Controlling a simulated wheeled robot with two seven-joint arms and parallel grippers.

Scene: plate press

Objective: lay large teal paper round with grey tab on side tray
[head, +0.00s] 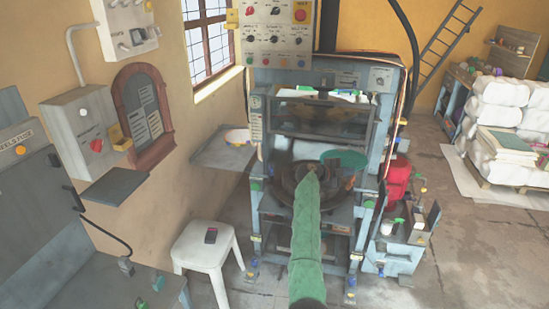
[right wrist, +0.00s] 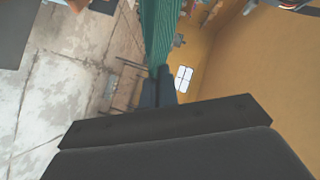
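The teal paper round (head: 346,158) shows in the head view in front of the press opening, just right of my right gripper (head: 316,167). In the right wrist view the teal round (right wrist: 160,38) is seen nearly edge-on, with its lower end between the two close dark fingers of my right gripper (right wrist: 154,88). The gripper appears shut on it. The grey tab cannot be made out. A grey side tray (head: 212,160) juts out left of the press, with a pale pinkish round (head: 237,136) at its right back. My left gripper is out of view.
The press (head: 258,115) stands in the middle, with a control panel (head: 276,32) above. A white stool (head: 205,247) with a small dark object stands below the side tray. A dark shelf (head: 115,187) is further left. A red container (head: 397,182) is to the right.

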